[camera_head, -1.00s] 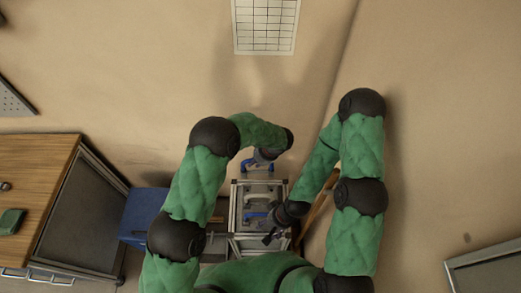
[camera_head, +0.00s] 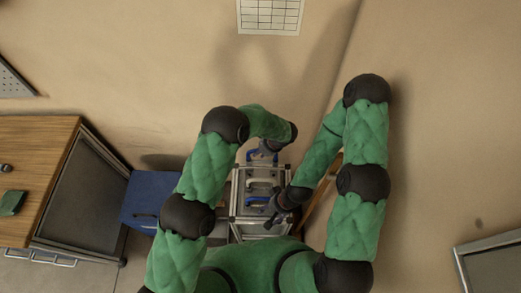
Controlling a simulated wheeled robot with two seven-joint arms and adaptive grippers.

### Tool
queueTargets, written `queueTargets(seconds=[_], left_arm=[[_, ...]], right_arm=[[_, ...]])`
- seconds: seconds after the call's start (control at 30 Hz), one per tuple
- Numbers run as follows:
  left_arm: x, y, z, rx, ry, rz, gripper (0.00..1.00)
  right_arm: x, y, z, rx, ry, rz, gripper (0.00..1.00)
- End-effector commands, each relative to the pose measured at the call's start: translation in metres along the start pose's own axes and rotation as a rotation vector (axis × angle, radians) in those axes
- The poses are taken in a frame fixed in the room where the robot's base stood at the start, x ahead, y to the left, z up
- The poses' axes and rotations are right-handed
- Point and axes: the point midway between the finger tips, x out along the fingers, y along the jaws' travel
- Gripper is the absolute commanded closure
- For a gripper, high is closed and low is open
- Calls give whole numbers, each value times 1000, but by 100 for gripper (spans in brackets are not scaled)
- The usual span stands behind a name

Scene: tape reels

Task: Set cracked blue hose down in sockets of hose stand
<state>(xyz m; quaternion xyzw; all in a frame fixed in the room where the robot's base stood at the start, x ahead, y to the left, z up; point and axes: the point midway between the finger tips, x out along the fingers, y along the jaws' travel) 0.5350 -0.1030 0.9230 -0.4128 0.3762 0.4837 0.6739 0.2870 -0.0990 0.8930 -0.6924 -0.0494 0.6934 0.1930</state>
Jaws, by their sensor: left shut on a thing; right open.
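In the head view a metal-framed stand (camera_head: 235,215) stands between my two arms. A small blue piece (camera_head: 256,200) lies on it, with a pale handle-like part (camera_head: 261,183) above; I cannot tell exactly what these are. My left gripper (camera_head: 262,152) is at the far end of the stand, shut on a blue thing (camera_head: 254,156), likely the blue hose, mostly hidden by the gripper. My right gripper (camera_head: 273,216) is open beside the right side of the stand, near the small blue piece. Sockets and any crack are too small to make out.
A blue box (camera_head: 146,197) stands left of the stand. A wooden-topped cabinet (camera_head: 42,160) is at far left. A brown wooden bar (camera_head: 318,202) leans close behind my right gripper. A gridded sheet (camera_head: 270,15) hangs on the wall.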

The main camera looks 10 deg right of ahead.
Motion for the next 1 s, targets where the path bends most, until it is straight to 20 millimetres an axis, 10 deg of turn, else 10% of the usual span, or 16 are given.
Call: queueTargets(seconds=[1.0], left_arm=[[63,13,-26,-1,0,-1,100]], right_arm=[[22,8,-1,0,0,0,36]])
